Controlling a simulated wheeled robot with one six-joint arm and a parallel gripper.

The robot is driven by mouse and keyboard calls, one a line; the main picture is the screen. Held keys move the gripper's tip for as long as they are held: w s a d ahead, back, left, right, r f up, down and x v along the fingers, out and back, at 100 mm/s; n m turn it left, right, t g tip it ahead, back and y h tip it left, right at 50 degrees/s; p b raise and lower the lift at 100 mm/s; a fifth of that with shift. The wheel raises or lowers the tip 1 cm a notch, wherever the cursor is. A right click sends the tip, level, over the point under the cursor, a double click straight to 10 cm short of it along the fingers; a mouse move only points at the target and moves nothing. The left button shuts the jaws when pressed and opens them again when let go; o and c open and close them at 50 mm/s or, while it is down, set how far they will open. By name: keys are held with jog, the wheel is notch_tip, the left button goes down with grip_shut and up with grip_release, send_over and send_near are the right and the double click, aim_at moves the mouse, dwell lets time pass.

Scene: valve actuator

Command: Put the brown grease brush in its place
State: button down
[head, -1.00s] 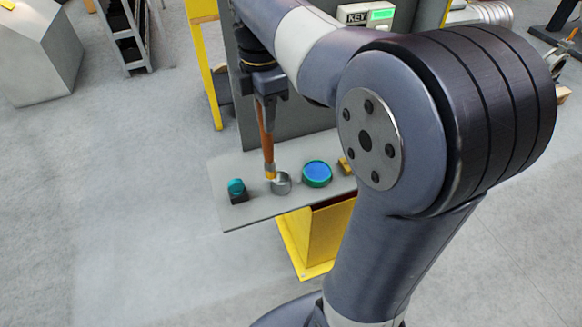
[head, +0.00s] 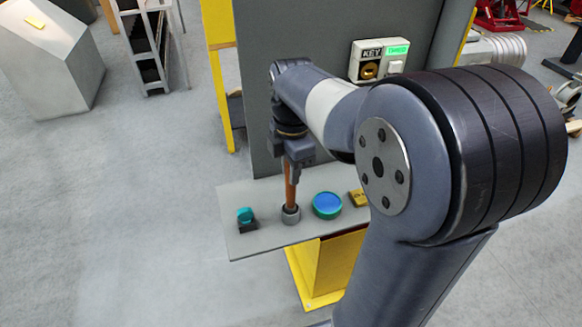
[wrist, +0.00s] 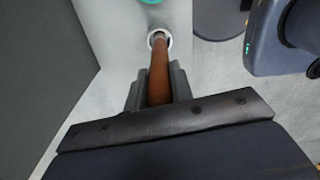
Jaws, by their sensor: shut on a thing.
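The brown grease brush (head: 290,190) stands upright in my gripper (head: 292,170). The wrist view also shows the brush (wrist: 159,75) between the two fingers of my gripper (wrist: 158,85), which are shut on its handle. The brush's lower end is inside the mouth of a small grey cup (head: 291,216) on the grey shelf (head: 262,241). The cup's pale rim (wrist: 151,39) rings the brush in the wrist view. The brush's tip is hidden in the cup.
A teal knob on a dark base (head: 246,218) stands left of the cup. A blue-topped green round container (head: 327,205) stands to its right, then a yellow block (head: 358,197). A grey panel with a key box (head: 372,62) rises behind the shelf.

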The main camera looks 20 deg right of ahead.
jog(key=c, duration=1.2)
grip_release()
jog(key=shift+c, duration=0.2)
notch_tip(320, 180, up, 12)
jog(key=shift+d+r, duration=0.1)
jog(key=shift+f, duration=0.2)
notch_tip(320, 180, down, 12)
jog(key=r, duration=0.1)
jog(key=shift+r, duration=2)
